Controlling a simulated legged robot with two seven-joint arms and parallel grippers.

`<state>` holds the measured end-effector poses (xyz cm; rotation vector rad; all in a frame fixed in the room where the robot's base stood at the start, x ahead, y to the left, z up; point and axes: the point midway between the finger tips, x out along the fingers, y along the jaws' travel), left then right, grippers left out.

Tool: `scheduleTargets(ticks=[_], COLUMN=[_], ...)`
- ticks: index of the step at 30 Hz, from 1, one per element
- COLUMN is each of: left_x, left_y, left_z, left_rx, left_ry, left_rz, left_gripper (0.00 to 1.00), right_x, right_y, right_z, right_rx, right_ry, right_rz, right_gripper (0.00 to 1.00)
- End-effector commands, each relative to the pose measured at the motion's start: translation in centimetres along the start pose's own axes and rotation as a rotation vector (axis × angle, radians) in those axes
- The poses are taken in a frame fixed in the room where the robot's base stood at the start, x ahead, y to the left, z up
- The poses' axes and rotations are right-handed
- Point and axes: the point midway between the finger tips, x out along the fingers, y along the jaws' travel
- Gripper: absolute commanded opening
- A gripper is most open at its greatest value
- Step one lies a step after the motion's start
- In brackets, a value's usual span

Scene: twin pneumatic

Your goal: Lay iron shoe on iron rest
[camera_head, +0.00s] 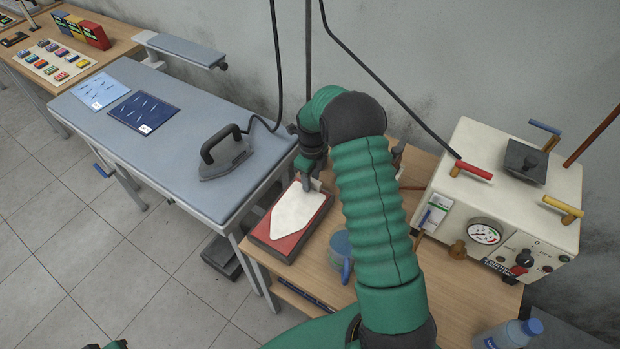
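The iron shoe (298,210), a white flat plate with a pointed front, is at the red iron rest (262,232) on the wooden table. It appears to lie flat over the pad, its tip toward the lower left; any small gap beneath cannot be seen. My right gripper (309,186) points down at the shoe's wide rear end and appears to touch it. Whether its fingers are closed on the shoe's edge is too small to tell. Only a green scrap of my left arm shows at the bottom left; its gripper is out of view.
A corded iron (225,155) stands on the grey-blue ironing board (200,92) to the left. A cream steam unit (455,205) and a bottle (510,334) are farther right.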

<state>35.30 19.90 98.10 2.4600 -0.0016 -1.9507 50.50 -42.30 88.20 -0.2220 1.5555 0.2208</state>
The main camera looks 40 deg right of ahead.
Motion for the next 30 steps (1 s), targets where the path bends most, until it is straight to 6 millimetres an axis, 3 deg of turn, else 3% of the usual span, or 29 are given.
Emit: scheduleTargets(ticks=[7,18,23,26,29,30], left_x=[0.1,0.5,0.6,0.5,0.5,0.5], left_y=[0.0,0.0,0.0,0.0,0.0,0.0], left_z=[0.0,0.1,0.1,0.1,0.1,0.1], left_rx=[0.001,0.0,0.0,0.0,0.001,0.001], left_ry=[0.0,0.0,0.0,0.0,0.0,0.0], left_rz=[0.0,0.0,0.0,0.0,0.0,0.0], left_gripper=[0.36,0.36,0.36,0.36,0.36,0.36], right_x=[-1.4,-10.3,-12.0,-12.3,-12.2,-12.2], right_y=[-0.1,0.0,0.1,1.9,6.0,8.1], right_z=[0.1,0.1,0.1,0.3,0.3,0.2], right_rx=[-0.001,-0.002,-0.015,-0.176,-0.568,-0.777], right_ry=[-0.001,-0.002,-0.001,-0.011,-0.031,-0.04], right_rz=[-0.004,-0.003,-0.001,-0.007,-0.031,-0.048], right_gripper=[0.37,0.37,0.37,0.37,0.37,0.37])
